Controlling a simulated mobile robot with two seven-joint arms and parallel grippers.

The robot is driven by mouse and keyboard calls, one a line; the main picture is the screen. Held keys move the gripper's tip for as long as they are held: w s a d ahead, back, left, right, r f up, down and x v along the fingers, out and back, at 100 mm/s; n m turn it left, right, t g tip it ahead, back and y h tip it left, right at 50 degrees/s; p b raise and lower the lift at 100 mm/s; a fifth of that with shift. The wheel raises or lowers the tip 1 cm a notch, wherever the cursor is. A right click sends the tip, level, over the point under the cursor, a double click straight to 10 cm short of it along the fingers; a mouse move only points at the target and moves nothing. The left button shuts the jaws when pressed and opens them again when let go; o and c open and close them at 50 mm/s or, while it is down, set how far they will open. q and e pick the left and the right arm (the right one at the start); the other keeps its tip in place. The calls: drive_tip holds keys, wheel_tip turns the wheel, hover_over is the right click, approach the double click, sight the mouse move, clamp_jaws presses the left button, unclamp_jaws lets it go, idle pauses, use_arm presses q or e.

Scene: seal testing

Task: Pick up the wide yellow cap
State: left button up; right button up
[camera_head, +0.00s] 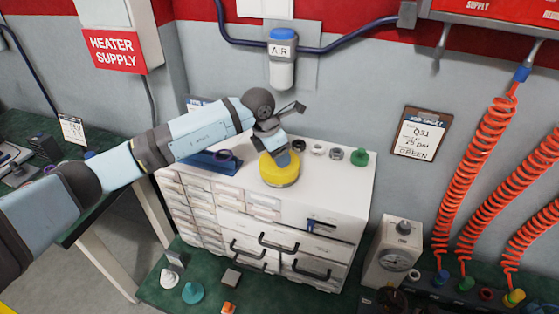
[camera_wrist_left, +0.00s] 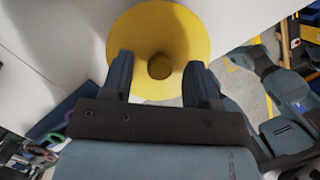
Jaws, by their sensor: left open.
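The wide yellow cap (camera_head: 280,172) sits on top of the white drawer cabinet (camera_head: 335,192). In the left wrist view the cap (camera_wrist_left: 190,32) is a broad yellow disc with a round knob (camera_wrist_left: 159,67) at its middle. My left gripper (camera_head: 282,150) is over the cap in the head view and hides part of its top. In the left wrist view the gripper (camera_wrist_left: 160,72) is open, with one finger on each side of the knob. My right gripper is not in view.
Small black, white, grey and green caps (camera_head: 359,157) stand in a row on the cabinet, right of the yellow cap. A blue tray (camera_head: 212,163) lies to its left. The wall with a clipboard (camera_head: 416,134) rises behind. Orange coiled hoses (camera_head: 487,150) hang at the right.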

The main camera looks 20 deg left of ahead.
use_arm(q)
clamp_jaws()
drive_tip(key=shift+r, duration=0.1)
